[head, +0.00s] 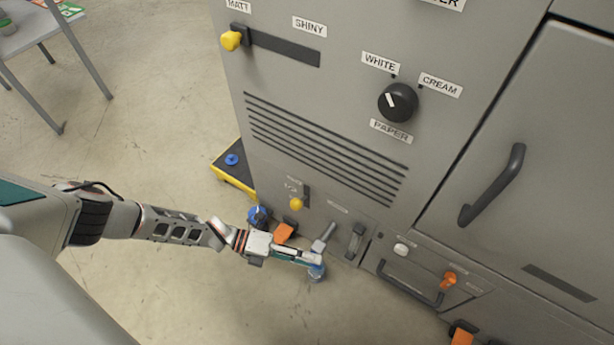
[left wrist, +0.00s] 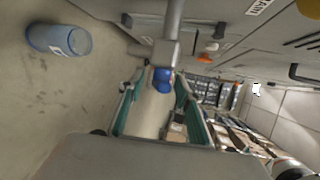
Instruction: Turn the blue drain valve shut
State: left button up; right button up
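The blue drain valve (left wrist: 163,80) sits at the end of a grey pipe that sticks out low from the machine front. In the left wrist view it lies between the two teal fingers of my left gripper (left wrist: 158,108), which stand apart on either side. I cannot tell whether either finger touches it. In the head view the left gripper (head: 312,260) is at the pipe's end and mostly covers the valve (head: 317,266). My right gripper is not in view.
A yellow knob (head: 296,203), a dark handle (head: 355,241) and a drawer handle (head: 410,284) project from the machine nearby.

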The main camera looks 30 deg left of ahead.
pick_arm(q)
jog(key=shift+a, duration=0.1)
jog(key=v, duration=1.2)
